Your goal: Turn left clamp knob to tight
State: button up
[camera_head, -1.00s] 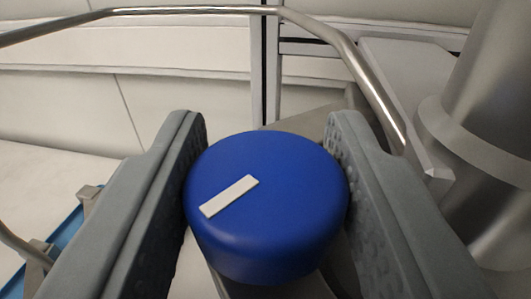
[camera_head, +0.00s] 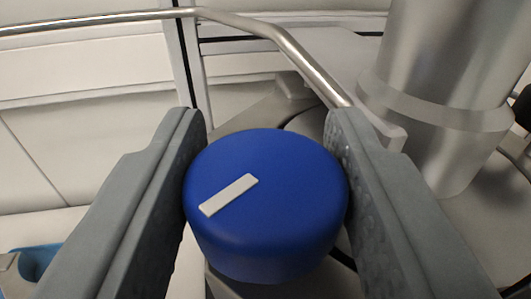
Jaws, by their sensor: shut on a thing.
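The clamp knob (camera_head: 270,205) is a round blue cap with a white bar mark on its top, in the middle of the head camera view. The white mark lies left of the knob's centre and slants up to the right. My gripper (camera_head: 266,165) is shut on the knob, with one grey finger against its left side and the other against its right side. The knob hides most of what lies directly beneath it.
A bent metal rail (camera_head: 285,45) runs behind the knob and down behind the right finger. A large steel cylinder (camera_head: 440,80) stands at the right. White panels (camera_head: 90,75) fill the back left. A blue part (camera_head: 40,260) shows at the lower left.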

dwell(0.3)
jog(key=o, duration=0.9)
jog(key=shift+o, duration=0.2)
jog(key=shift+y, duration=0.5)
jog(key=shift+d+n+y, duration=0.1)
jog(key=shift+n+y, duration=0.9)
jog(key=shift+y, duration=0.2)
jog(key=shift+n+g+y, duration=0.7)
jog(key=shift+n+y, duration=0.3)
jog(key=shift+y, duration=0.4)
jog(key=shift+y, duration=0.3)
